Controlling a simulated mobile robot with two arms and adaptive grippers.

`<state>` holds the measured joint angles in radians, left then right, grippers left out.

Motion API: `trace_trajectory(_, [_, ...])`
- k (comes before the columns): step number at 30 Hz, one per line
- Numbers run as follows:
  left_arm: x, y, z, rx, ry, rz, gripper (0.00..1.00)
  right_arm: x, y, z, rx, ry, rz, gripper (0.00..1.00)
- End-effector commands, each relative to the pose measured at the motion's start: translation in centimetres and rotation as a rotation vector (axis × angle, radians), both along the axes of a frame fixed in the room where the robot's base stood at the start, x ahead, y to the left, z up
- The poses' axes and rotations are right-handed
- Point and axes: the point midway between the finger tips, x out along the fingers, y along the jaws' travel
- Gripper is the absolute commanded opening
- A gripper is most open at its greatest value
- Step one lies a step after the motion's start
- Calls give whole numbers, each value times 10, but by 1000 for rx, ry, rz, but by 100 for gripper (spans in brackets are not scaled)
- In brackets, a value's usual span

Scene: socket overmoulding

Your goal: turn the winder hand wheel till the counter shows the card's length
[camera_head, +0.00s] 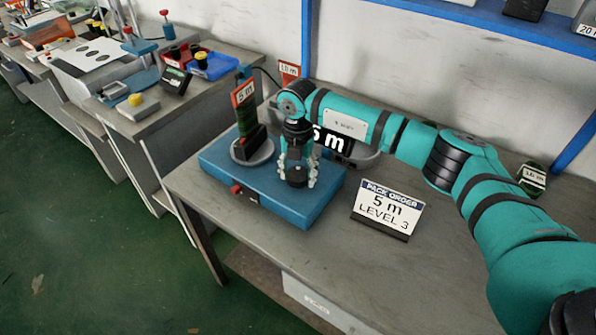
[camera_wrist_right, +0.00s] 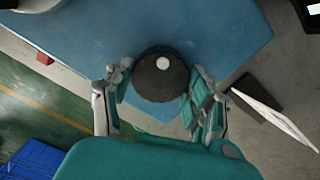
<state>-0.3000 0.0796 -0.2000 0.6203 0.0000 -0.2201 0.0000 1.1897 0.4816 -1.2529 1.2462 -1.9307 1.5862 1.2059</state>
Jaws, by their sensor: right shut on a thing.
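The winder is a blue box (camera_head: 318,211) on the grey table, with its dark round hand wheel (camera_head: 298,181) on top. My right gripper (camera_head: 297,172) points down with its fingers on both sides of the wheel, shut on it. The wrist view shows the wheel (camera_wrist_right: 160,78) with a white dot, between the fingers (camera_wrist_right: 158,92). A black counter display (camera_head: 340,146) behind my wrist shows large white "5 m"; its left part is hidden, so more digits may be covered. The card (camera_head: 388,207) reads "PACK ORDER 5 m LEVEL 3". My left gripper is out of view.
A green coil with a red "5 m" tag (camera_head: 243,93) stands at the winder's left on a grey disc (camera_head: 252,155). A red button (camera_head: 236,189) is on the box front. A "10 m" tag (camera_head: 289,69) stands behind. Table front right is clear.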

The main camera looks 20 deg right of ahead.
Motion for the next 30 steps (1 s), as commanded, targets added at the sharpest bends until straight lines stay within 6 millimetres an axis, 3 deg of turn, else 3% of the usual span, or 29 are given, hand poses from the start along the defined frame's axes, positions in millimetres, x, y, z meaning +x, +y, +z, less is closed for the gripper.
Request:
trace_trajectory(19, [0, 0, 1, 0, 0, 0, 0, 2, 0, 2, 0, -6, -49, 23])
trace_trajectory(20, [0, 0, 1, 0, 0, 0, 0, 2, 0, 2, 0, -6, -49, 59])
trace_trajectory(21, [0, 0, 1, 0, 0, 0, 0, 2, 0, 2, 0, -6, -49, 64])
trace_trajectory(25, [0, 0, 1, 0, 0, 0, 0, 1, 0, 1, 0, -4, -48, 80])
trace_trajectory(30, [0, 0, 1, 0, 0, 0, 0, 1, 0, 1, 0, -2, -47, 80])
